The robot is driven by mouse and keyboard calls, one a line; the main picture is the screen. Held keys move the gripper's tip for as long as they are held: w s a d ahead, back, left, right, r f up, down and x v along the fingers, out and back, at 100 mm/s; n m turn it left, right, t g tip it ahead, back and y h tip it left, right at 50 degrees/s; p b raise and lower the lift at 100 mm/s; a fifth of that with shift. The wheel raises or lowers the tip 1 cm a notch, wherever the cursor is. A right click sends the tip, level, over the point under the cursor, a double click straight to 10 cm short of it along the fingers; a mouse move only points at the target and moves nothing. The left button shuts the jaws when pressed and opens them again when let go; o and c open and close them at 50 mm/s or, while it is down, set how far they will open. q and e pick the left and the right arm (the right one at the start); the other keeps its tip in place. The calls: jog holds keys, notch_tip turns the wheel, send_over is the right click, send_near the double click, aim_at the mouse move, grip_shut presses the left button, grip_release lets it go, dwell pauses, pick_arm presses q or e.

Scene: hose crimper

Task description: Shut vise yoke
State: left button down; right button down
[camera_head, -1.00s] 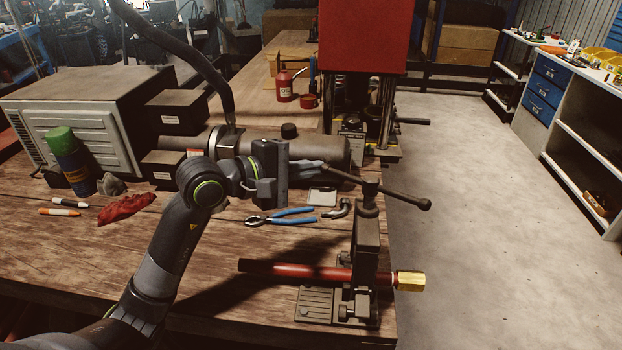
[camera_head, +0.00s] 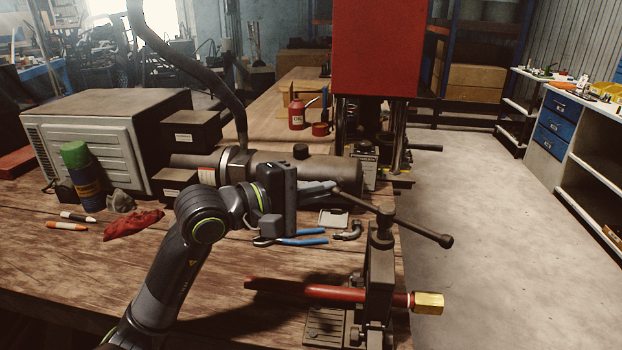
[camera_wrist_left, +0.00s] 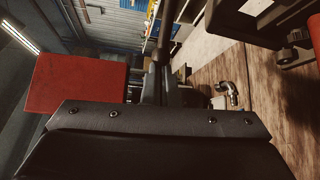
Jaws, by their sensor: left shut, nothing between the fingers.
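The vise yoke (camera_head: 380,270) is a dark metal frame standing upright on its base plate (camera_head: 326,325) near the table's right edge. A screw with a long crossbar handle (camera_head: 425,231) tops it. A red hose (camera_head: 310,289) with a brass fitting (camera_head: 428,303) lies through the vise. I cannot tell whether the yoke is latched. My left gripper (camera_head: 334,187) is shut and empty. Its tips appear close to the handle's far left end; contact is unclear. In the left wrist view, a dark bar (camera_wrist_left: 168,32) extends ahead of the gripper. My right gripper is not in view.
Blue-handled pliers (camera_head: 298,237) and a small elbow fitting (camera_head: 347,231) lie behind the vise. A red-headed press (camera_head: 378,45) stands beyond. A grey cylinder (camera_head: 310,177) lies behind my gripper. Open floor is to the right.

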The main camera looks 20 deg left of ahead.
pick_arm(q)
jog(key=p+v, duration=1.3)
jog(key=v, duration=0.4)
dwell(0.8)
jog(key=shift+s+a, duration=0.1)
